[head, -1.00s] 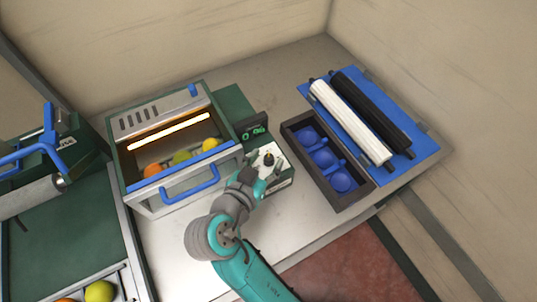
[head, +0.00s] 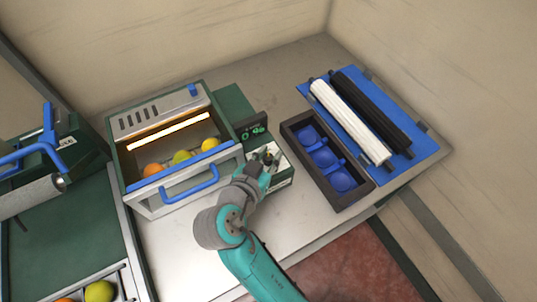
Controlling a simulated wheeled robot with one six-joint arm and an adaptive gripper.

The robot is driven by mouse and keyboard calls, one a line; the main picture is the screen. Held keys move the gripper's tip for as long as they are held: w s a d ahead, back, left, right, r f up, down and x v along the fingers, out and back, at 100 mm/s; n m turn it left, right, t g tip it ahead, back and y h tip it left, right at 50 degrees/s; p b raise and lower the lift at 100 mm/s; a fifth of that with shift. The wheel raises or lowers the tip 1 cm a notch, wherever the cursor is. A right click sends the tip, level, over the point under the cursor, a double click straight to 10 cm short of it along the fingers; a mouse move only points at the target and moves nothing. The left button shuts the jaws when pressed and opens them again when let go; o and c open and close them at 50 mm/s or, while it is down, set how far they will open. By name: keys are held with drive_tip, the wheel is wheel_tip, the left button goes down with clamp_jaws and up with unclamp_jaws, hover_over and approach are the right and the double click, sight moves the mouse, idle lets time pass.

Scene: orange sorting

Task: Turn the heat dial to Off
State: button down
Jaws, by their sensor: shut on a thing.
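The heat dial (head: 268,156) is a small dark knob on the pale top plate of a green control box (head: 281,181), right of the heated case. My gripper (head: 266,161) is at the dial from the front and is shut on it. The fingers and wrist partly cover the dial, so its pointer and the marks around it cannot be read. A small dark panel with green display marks (head: 253,132) stands just behind the control box.
The heated case (head: 150,205) with a blue handle holds several fruits at the left. A dark tray (head: 348,199) with blue cups stands close on the right. Black and white rollers lie on a blue board (head: 418,165) beyond. Bare counter (head: 265,232) lies in front.

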drive_tip(key=shift+n+y, duration=0.3)
drive_tip(key=shift+y, duration=0.1)
drive_tip(key=n+y, duration=0.2)
drive_tip(key=shift+d+n+t+y, duration=0.2)
drive_tip(key=shift+n+t+y, duration=0.1)
drive_tip(key=shift+t+y, duration=0.1)
drive_tip(key=n+y, duration=0.3)
drive_tip(key=shift+y, duration=0.4)
drive_tip(key=n+g+y, duration=0.1)
drive_tip(key=n+y, duration=0.2)
drive_tip(key=n+g+y, duration=0.2)
drive_tip(key=n+y, duration=0.1)
drive_tip(key=shift+w, duration=0.1)
drive_tip(key=n+g+y, duration=0.2)
drive_tip(key=n+g, duration=0.1)
drive_tip(key=n+g+y, duration=0.1)
drive_tip(key=n+g, duration=0.2)
drive_tip(key=shift+a+y, duration=0.1)
drive_tip(key=shift+y, duration=0.3)
drive_tip(key=n+g, duration=0.4)
drive_tip(key=g, duration=0.1)
drive_tip(key=shift+y, duration=0.3)
drive_tip(key=shift+n+g, duration=0.9)
drive_tip(key=shift+g, duration=0.2)
drive_tip(key=shift+f, duration=0.1)
